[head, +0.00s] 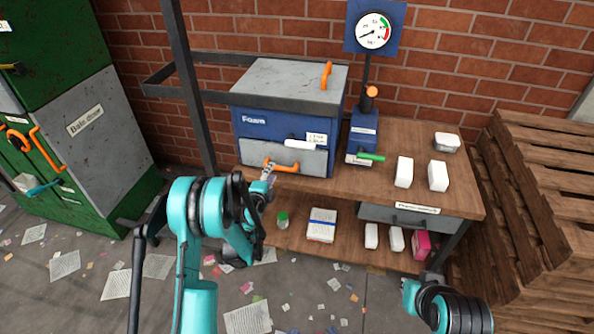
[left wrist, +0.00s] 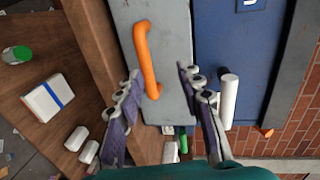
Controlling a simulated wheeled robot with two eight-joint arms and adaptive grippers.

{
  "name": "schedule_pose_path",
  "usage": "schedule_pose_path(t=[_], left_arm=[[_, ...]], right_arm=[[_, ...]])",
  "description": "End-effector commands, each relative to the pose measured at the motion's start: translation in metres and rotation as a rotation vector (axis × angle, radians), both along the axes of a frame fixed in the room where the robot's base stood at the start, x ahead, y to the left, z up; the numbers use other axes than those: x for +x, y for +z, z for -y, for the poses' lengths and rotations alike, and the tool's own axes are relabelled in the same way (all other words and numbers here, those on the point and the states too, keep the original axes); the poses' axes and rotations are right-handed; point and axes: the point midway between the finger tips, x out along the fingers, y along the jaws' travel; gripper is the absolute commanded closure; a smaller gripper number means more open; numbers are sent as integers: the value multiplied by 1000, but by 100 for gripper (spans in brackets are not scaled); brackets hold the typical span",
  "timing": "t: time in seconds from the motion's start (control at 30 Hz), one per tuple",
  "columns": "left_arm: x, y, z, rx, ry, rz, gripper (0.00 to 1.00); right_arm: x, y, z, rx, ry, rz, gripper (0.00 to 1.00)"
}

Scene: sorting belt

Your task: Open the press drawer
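The blue press (head: 262,124), labelled "Foam", stands on the wooden bench. Its grey drawer front (head: 252,153) sits low on the press and looks closed, with an orange handle (head: 283,166). My left gripper (head: 268,174) is just in front of this handle. In the left wrist view, the left gripper (left wrist: 158,76) is open, one finger on each side of the orange handle (left wrist: 144,58); I cannot tell whether they touch it. The grey drawer front (left wrist: 180,60) lies behind. My right gripper (head: 432,278) is at lower right, away from the press; its fingers are unclear.
A white lever (head: 305,145) sticks out beside the drawer, and a green-handled device (head: 363,140) with a gauge (head: 373,31) stands to the right. White blocks (head: 404,172) lie on the bench (head: 330,185). A dark post (head: 190,85) rises left. Pallets (head: 545,190) stand far right.

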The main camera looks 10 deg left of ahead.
Motion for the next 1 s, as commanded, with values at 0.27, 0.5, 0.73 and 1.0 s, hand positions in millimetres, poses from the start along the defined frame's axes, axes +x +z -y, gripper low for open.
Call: schedule_pose_path(t=[0.27, 0.5, 0.73, 1.0], left_arm=[[15, -29, 0, 41, -15, -35, 63], [54, -38, 1, 40, -13, -33, 63], [74, -40, 2, 40, -12, -33, 63], [75, -39, 2, 39, -12, -33, 63]], right_arm=[[0, -5, 0, 0, 0, 0, 100], [0, -16, 0, 0, 0, 0, 100], [0, -20, 0, 0, 0, 0, 100], [0, -20, 0, 0, 0, 0, 100]])
